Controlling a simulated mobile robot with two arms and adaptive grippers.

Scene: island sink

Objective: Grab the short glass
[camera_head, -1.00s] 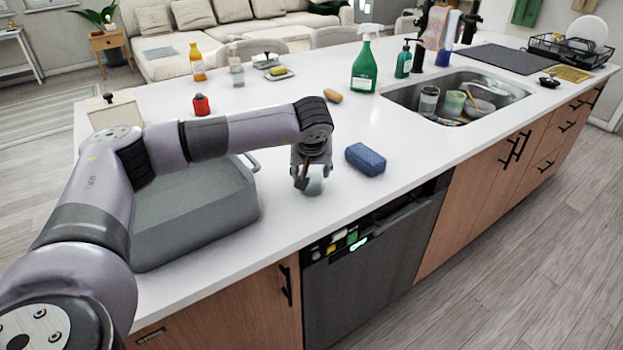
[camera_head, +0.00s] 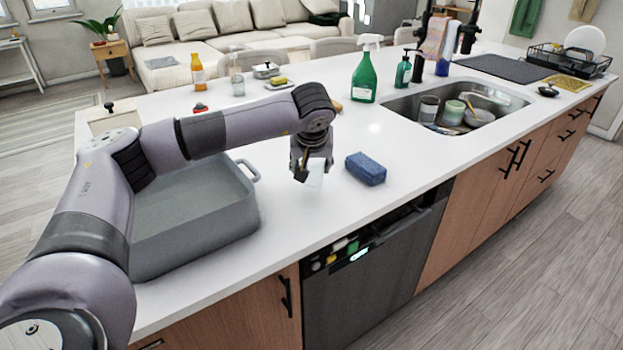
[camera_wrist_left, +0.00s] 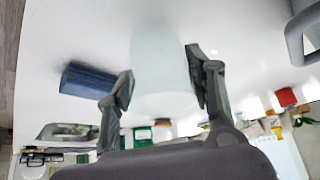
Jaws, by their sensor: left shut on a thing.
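The short glass (camera_head: 315,174) is pale and see-through, on or just above the white counter; I cannot tell whether it touches it. My left gripper (camera_head: 308,172) is over the glass and partly hides it in the head view. In the left wrist view the glass (camera_wrist_left: 160,60) stands between the two fingers of my left gripper (camera_wrist_left: 158,80), which are closed on its sides. My right gripper is not in view.
A blue sponge (camera_head: 366,169) lies just right of the glass. A grey basin (camera_head: 200,225) stands to the left, under my arm. A green spray bottle (camera_head: 365,75) and the sink (camera_head: 460,105) are farther right.

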